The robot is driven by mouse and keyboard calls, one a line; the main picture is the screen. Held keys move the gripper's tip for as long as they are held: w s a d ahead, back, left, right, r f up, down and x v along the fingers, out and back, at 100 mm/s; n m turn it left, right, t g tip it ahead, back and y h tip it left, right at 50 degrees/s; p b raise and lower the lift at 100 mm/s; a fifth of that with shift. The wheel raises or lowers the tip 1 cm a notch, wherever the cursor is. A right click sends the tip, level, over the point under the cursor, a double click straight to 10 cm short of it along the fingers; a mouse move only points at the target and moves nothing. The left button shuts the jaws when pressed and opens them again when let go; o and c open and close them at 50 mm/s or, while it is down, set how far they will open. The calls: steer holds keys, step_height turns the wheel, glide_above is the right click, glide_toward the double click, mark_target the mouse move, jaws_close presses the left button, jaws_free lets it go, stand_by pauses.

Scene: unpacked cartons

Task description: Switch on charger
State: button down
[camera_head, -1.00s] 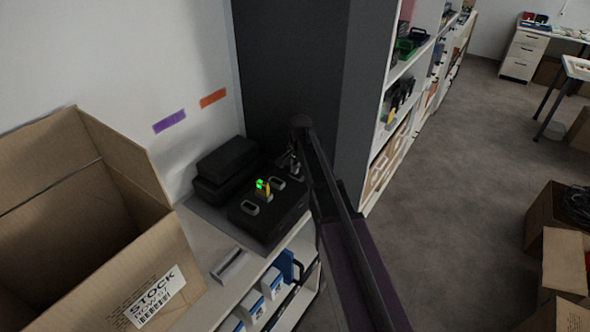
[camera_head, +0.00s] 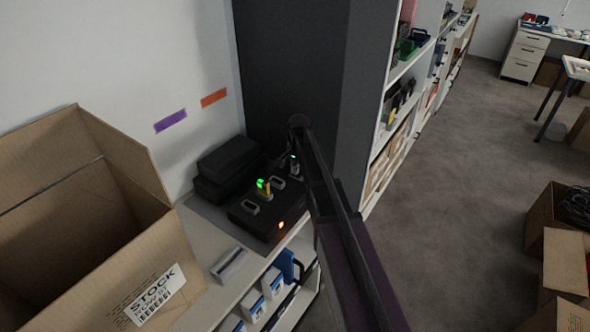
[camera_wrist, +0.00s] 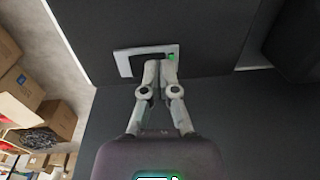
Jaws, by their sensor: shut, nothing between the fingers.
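The charger (camera_head: 246,221) is a black box on the white shelf top, with light grey rectangular slot frames on its upper face. A yellow piece with a bright green light (camera_head: 263,186) stands upright in one slot. An orange light (camera_head: 281,225) glows on the front side of the charger. My gripper (camera_head: 294,168) is over the far right part of the charger, partly hidden by my arm.
A large open carton (camera_head: 150,235) stands close on the left. Black cases (camera_head: 226,158) lie behind the charger against the wall. A dark grey column (camera_head: 290,70) rises behind it. Boxes (camera_head: 254,306) fill the shelf below.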

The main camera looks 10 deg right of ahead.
steer(key=shift+s+d+r, duration=0.25)
steer(key=shift+s+d, duration=0.25)
steer(key=shift+p, duration=0.3)
step_height(320, 180, up, 14)
steer(key=w+a+p, duration=0.1)
steer(key=p, duration=1.2)
steer(key=shift+w+p, duration=0.15)
steer(key=shift+p, duration=0.2)
steer(key=shift+a, duration=0.1)
steer(key=shift+f, duration=0.1)
steer(key=s+f+n+b, duration=0.4)
steer(key=s, duration=0.9)
steer(key=s+a+f+n+b, duration=0.1)
steer(key=s+f+n+b, duration=0.3)
steer(key=s, duration=1)
steer(key=shift+f+n+g+h, duration=0.2)
steer(key=shift+n+g+h, duration=0.15)
steer(key=shift+n, duration=0.25)
